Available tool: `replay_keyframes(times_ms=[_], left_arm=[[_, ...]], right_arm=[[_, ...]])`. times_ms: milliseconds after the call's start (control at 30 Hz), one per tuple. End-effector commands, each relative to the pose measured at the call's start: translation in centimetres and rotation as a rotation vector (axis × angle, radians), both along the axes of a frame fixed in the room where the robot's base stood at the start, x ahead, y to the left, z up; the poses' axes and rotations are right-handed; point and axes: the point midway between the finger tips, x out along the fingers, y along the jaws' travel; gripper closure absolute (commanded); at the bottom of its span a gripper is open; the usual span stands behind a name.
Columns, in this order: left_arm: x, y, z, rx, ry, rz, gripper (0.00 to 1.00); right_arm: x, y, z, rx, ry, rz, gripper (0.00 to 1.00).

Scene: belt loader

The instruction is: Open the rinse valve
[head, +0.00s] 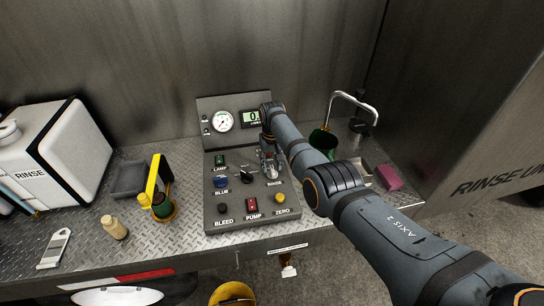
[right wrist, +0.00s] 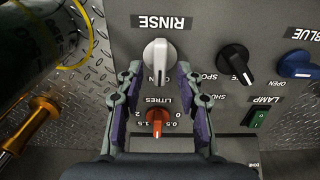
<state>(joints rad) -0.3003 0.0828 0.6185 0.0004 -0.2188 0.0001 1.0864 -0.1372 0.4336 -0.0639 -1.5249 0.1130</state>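The rinse valve is a white knob (right wrist: 158,62) on the grey control panel (head: 236,222), beside the RINSE label, which appears upside down in the right wrist view. Its handle runs up and down in that view and covers part of an OPEN marking. My right gripper (right wrist: 159,72) is open, with one finger on each side of the white knob and visible gaps between. My left gripper is not in view.
An orange LITRES dial (right wrist: 157,121) sits near the fingers. A black knob (right wrist: 236,66), blue knob (right wrist: 297,66) and green lamp switch (right wrist: 257,116) are beside it. A green container (head: 322,141) and a tap (head: 352,98) stand right of the panel. A RINSE canister (head: 60,150) stands left.

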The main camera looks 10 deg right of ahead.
Motion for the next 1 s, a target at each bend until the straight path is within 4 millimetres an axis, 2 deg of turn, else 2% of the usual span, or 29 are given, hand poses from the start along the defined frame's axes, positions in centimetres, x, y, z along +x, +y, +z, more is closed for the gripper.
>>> replay_keyframes(times_ms=[100, 300, 500, 633, 1000], left_arm=[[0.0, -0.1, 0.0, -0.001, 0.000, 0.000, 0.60], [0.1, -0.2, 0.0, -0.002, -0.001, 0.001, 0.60], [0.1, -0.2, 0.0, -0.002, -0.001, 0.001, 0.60], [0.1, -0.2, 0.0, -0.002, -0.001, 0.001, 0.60], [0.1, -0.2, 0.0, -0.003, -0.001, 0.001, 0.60]], right_arm=[[0.1, 0.1, 1.9, 0.001, -0.006, 0.000, 0.63], [0.1, 0.1, 7.2, 0.001, -0.006, 0.000, 0.63], [0.0, 0.0, 10.5, 0.000, -0.002, 0.001, 0.63], [0.0, 0.0, 11.2, 0.000, -0.002, 0.001, 0.63], [0.0, 0.0, 11.3, 0.000, -0.001, 0.001, 0.63]])
